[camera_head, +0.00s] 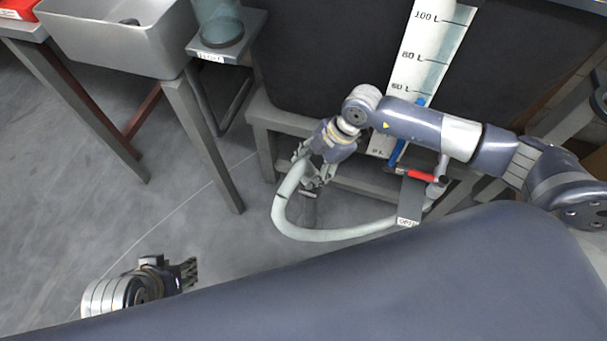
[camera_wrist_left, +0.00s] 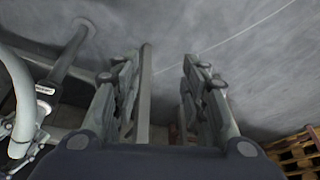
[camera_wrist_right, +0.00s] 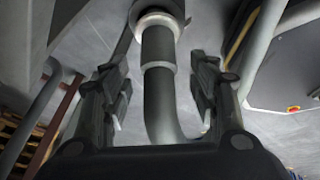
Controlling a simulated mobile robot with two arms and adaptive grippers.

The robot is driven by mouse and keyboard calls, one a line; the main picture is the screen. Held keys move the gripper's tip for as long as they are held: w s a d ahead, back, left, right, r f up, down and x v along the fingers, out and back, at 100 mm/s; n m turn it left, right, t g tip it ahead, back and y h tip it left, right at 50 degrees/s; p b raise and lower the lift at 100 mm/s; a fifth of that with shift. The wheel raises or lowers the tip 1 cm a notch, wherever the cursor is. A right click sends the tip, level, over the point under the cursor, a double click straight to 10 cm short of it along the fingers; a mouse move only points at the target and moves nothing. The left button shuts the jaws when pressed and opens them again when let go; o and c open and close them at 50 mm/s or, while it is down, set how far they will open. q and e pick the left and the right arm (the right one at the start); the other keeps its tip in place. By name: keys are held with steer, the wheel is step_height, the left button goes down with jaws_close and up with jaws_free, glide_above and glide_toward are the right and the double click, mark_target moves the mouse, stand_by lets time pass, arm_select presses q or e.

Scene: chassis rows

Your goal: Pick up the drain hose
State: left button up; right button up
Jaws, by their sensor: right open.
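The drain hose (camera_head: 279,207) is a pale grey-green tube. In the head view it curves down from my right gripper (camera_head: 314,180), then right to a valve with a red handle (camera_head: 428,177). In the right wrist view the hose (camera_wrist_right: 158,100), with a pale collar near its end, passes between the two spread fingers. My right gripper is open around the upper part of the hose; finger contact cannot be told. My left gripper (camera_head: 190,272) is low at the left, away from the hose; the left wrist view shows its fingers (camera_wrist_left: 163,85) apart with nothing held.
A dark tank with a white litre scale (camera_head: 432,45) stands behind the hose on a grey frame (camera_head: 272,117). A grey basin (camera_head: 120,40) and a small shelf with a glass vessel (camera_head: 218,25) are at upper left.

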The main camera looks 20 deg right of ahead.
steer(key=shift+w+a+f, duration=0.1)
steer(key=shift+a+f, duration=0.15)
steer(key=shift+f, duration=0.45)
arm_select(q)
steer(key=w, duration=0.1)
steer(key=w+t, duration=0.1)
steer(key=w+d+r, duration=0.1)
steer(key=shift+t, duration=0.3)
arm_select(e)
steer(key=shift+c, duration=0.2)
jaws_close()
steer(key=shift+r, duration=0.15)
steer(key=shift+r, duration=0.75)
steer(key=shift+r+p, duration=0.65)
steer(key=shift+r, duration=0.3)
arm_select(q)
steer(key=s+f+g+p, duration=0.1)
steer(key=f, duration=0.1)
steer(key=s+a+f+g+p, duration=0.1)
steer(key=s+f, duration=0.1)
steer(key=shift+f+g+p, duration=0.1)
steer(key=shift+g+p, duration=0.2)
steer(key=shift+p, duration=0.05)
arm_select(e)
steer(key=s+r, duration=0.1)
steer(key=s, duration=1.5)
steer(key=shift+r, duration=0.2)
